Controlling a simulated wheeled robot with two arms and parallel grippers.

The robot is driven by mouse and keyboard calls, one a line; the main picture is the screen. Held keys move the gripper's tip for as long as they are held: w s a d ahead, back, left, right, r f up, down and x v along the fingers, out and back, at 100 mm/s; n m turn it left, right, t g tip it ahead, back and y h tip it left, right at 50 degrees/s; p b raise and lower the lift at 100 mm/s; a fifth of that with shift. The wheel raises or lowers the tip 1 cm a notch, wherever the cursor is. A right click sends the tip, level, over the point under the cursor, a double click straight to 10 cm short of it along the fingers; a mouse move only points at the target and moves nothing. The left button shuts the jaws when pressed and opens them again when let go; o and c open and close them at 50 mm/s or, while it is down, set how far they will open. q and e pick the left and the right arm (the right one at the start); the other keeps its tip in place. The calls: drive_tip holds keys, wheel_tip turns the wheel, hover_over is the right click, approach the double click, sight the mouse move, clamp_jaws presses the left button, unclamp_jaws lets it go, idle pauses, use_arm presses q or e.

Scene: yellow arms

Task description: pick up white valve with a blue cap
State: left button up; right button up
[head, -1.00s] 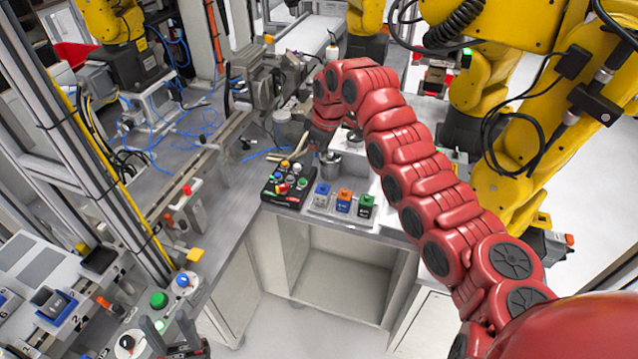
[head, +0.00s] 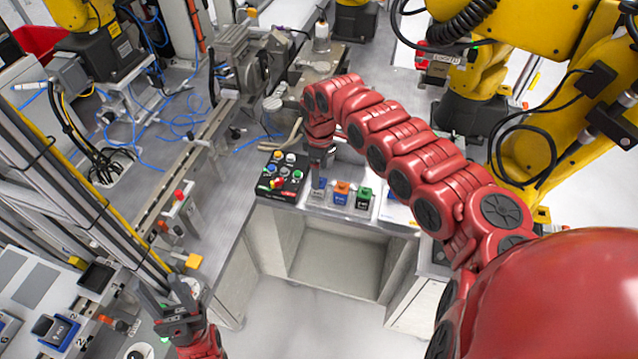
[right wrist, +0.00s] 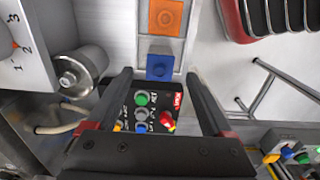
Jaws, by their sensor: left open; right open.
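The white valve with a blue cap (right wrist: 160,67) stands in a light holder at the front of the bench. In the head view its blue cap (head: 319,184) is partly hidden by my right gripper (head: 319,168). My right gripper points down over the valve's area, open and empty. In the right wrist view the blue cap lies between and just beyond the two fingertips of my right gripper (right wrist: 158,74); no contact shows. My left gripper (head: 164,296) is open and empty at the lower left, far from the valve.
Orange-capped (head: 342,190) and green-capped (head: 364,197) valves stand in a row right of the blue one. A black button box (head: 280,178) sits close on the left. A metal cylinder (right wrist: 84,70) shows in the right wrist view. Yellow robot arms (head: 560,110) stand at right.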

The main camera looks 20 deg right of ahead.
drive_tip(key=shift+s+f, duration=0.1)
drive_tip(key=shift+f, duration=0.05)
drive_tip(key=shift+a+f+p, duration=0.1)
drive_tip(key=shift+f+p, duration=0.25)
drive_tip(key=shift+p, duration=0.2)
drive_tip(key=f, duration=0.2)
drive_tip(key=f+p, duration=0.1)
drive_tip(key=shift+w+f, duration=0.2)
drive_tip(key=shift+f, duration=0.55)
drive_tip(key=shift+c, duration=0.2)
clamp_jaws()
